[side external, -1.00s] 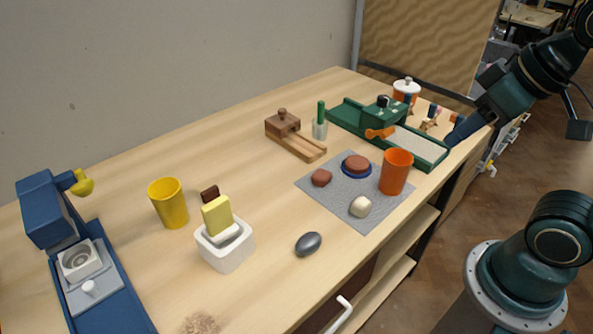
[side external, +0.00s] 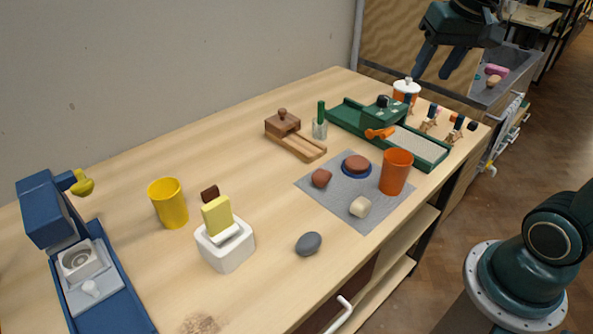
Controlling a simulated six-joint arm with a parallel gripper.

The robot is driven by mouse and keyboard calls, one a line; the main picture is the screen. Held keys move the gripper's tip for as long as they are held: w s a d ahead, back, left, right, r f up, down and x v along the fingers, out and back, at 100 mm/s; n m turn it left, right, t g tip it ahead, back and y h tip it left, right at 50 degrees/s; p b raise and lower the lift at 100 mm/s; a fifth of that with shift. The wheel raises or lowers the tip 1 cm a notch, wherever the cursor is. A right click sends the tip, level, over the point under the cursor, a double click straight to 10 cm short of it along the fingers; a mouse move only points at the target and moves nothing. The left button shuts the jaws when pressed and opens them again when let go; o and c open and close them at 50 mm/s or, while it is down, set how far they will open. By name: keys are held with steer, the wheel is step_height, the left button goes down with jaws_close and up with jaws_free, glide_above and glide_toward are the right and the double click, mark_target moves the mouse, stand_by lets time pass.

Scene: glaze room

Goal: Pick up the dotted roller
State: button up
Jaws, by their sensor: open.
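Several small rollers (side external: 431,120) with wooden parts and dark or coloured ends stand at the far right end of the table, beside the green slide device. Another of them (side external: 456,130) is nearer the table's right edge. They are too small here to tell which has dots. My gripper (side external: 432,76) is raised at the upper right, fingers pointing down and spread apart, with nothing between them. It appears above and behind the rollers in the picture, apart from them.
The green slide device (side external: 425,152) with an orange handle lies just left of the rollers. A white-lidded orange jar (side external: 406,89) stands behind them. An orange cup (side external: 396,172) and a grey mat (side external: 340,209) with several lumps are nearer.

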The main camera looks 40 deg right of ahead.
steer(key=w+d+m+g, duration=0.1)
steer(key=w+d+m, duration=0.3)
steer(key=w+d, duration=0.3)
steer(key=m+g+y, duration=0.1)
steer(key=m+g, duration=0.2)
steer(key=m, duration=0.5)
glide_above(434, 104)
step_height(434, 104, down, 11)
steer(key=shift+f, duration=0.15)
steer(key=shift+a+f, duration=0.1)
steer(key=shift+f, duration=0.05)
steer(key=shift+f, duration=4.15)
steer(key=shift+f, duration=2.6)
